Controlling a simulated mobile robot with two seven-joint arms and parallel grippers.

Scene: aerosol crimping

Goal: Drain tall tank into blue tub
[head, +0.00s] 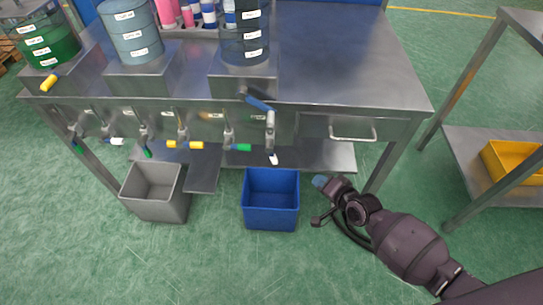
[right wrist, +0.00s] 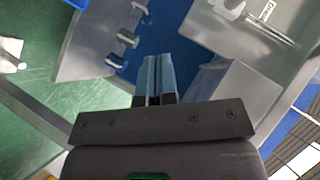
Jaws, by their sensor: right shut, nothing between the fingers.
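The tall tank (head: 245,42) is a clear cylinder with several white labels, standing on a metal block at the middle of the bench; its top is cut off. A valve with a blue handle (head: 259,104) sits below its block, and a metal fitting with a white-tipped lever (head: 272,157) hangs under that. The blue tub (head: 271,218) stands on the floor below, and looks empty. My right gripper (head: 320,182) is just right of the tub, apart from the valve handles. Its blue fingers (right wrist: 158,78) are shut and empty in the right wrist view. My left gripper is out of view.
A grey tub (head: 154,206) stands left of the blue one. Several valves with coloured handles line the bench front, and a drawer handle (head: 352,138) sits right of them. A green-liquid tank (head: 52,47) and a grey-blue tank (head: 131,35) stand left. Floor in front is clear.

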